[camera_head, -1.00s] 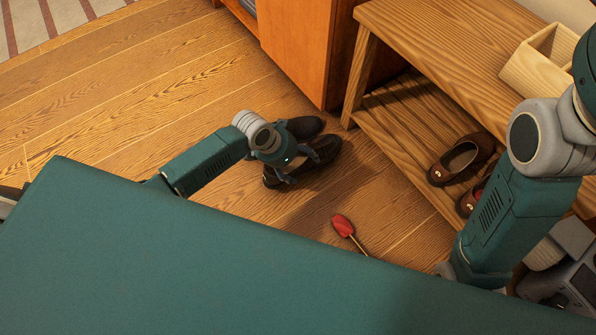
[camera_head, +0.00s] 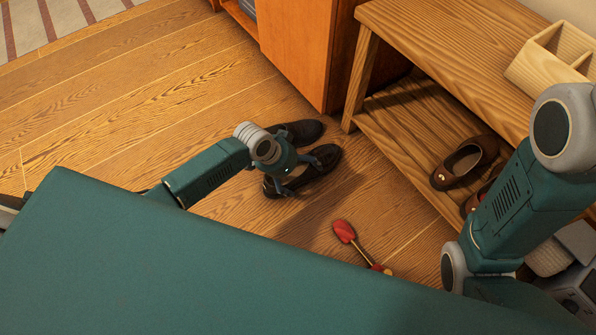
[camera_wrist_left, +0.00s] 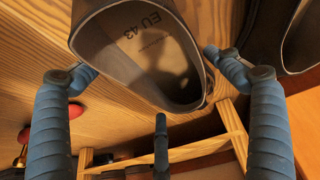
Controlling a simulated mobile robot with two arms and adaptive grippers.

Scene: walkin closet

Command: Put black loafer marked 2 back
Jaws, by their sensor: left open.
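Two black loafers lie side by side on the wooden floor by the orange cabinet: a nearer one (camera_head: 318,172) and a farther one (camera_head: 305,131). No number 2 shows on either. My left gripper (camera_head: 304,177) is low over the nearer loafer, its fingers open and spread about the shoe. In the left wrist view, a loafer's opening (camera_wrist_left: 150,50), with "EU 43" on its insole, lies between the open fingers. Part of another dark shoe (camera_wrist_left: 303,40) shows at the upper right. My right arm comes in at the right; its gripper is out of view.
A wooden bench (camera_head: 450,50) with a slatted lower shelf (camera_head: 400,125) stands at the right; brown shoes (camera_head: 465,162) rest on the shelf. A wooden divided box (camera_head: 540,70) is on top. A red-ended stick (camera_head: 345,232) lies on the floor. Floor at left is clear.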

